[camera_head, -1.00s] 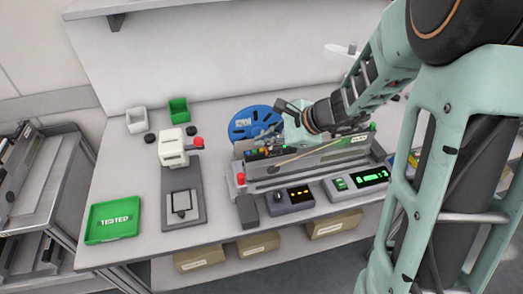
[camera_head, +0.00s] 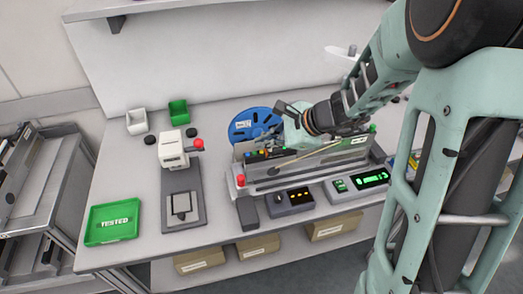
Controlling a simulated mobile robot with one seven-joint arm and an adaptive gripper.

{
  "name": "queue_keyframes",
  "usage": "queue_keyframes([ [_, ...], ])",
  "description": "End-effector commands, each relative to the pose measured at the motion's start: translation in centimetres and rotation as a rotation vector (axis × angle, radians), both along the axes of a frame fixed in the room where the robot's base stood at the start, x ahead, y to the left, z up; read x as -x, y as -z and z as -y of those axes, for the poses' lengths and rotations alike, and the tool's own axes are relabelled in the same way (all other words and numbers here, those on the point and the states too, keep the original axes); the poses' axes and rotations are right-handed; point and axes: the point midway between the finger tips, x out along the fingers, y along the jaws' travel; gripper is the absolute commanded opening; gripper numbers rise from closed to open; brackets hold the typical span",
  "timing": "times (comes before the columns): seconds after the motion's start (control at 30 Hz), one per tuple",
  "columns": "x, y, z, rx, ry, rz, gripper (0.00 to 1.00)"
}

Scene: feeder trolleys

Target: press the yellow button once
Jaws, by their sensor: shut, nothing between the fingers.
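A feeder (camera_head: 318,168) lies on the bench fixture, with a row of small coloured buttons (camera_head: 266,154) at its left end.
A dark box with yellow lights (camera_head: 291,201) and a green display (camera_head: 371,179) stand in front. A red knob (camera_head: 240,181) is at the fixture's left end. A blue reel (camera_head: 243,126) stands behind. A white press (camera_head: 173,150) and green TESTED tray (camera_head: 113,238) are left.

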Motion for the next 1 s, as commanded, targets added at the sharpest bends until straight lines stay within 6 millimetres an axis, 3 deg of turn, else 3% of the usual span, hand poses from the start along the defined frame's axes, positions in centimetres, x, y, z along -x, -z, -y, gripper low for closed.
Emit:
queue_keyframes([
  [1.0,0.0,1.0,0.0,0.0,0.0,0.0,0.0],
])
